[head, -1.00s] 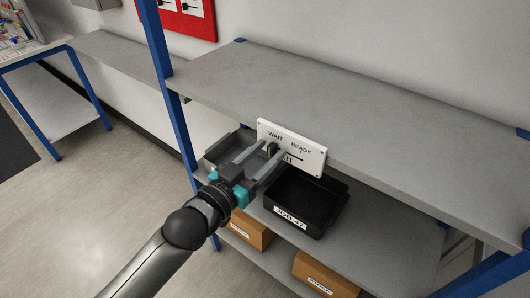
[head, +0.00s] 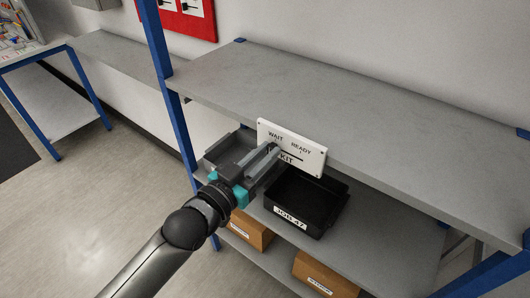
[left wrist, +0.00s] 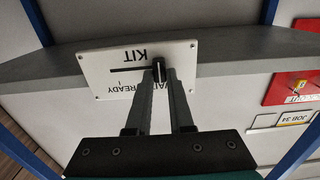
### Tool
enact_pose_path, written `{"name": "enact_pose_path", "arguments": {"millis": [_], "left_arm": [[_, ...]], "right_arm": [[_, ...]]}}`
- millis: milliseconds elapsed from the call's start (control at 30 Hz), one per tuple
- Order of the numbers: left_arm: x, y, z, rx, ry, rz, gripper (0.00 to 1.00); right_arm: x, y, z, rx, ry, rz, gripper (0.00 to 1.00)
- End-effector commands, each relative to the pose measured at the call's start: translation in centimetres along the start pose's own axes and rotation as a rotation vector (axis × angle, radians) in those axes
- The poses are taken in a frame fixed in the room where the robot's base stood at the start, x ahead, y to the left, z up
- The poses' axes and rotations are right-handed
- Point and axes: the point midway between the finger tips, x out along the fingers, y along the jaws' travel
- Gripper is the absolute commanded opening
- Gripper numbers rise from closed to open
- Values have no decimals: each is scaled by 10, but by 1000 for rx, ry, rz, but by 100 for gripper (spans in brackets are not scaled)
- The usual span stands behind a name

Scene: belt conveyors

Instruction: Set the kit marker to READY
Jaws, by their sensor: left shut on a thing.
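The kit marker is a white plate (head: 314,161) on the shelf's front edge, lettered WAIT at left, READY at right and KIT below. It shows upside down in the left wrist view (left wrist: 105,82). Its dark slider knob (left wrist: 158,70) stands at the WAIT end of the slot, and the bare slot runs toward the READY side. My left gripper (head: 275,150) is shut on the knob, one finger on each side, and hides most of it in the head view. My right gripper is not in view.
A black bin (head: 302,203) labelled JOB 47 stands on the lower shelf just below the plate, with a grey tray (head: 228,147) to its left. Cardboard boxes (head: 325,274) sit lower. A blue post (head: 177,110) rises left of my gripper. The upper shelf (head: 330,95) is bare.

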Motion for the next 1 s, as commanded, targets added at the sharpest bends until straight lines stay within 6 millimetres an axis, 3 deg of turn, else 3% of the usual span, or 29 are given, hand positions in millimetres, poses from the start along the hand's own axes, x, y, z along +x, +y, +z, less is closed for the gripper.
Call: {"name": "enact_pose_path", "arguments": {"millis": [800,1000], "left_arm": [[0,1,0,0,-1,1,0],[0,23,-2,-9,-3,2,0]], "right_arm": [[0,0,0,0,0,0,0],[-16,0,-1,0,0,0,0]]}}
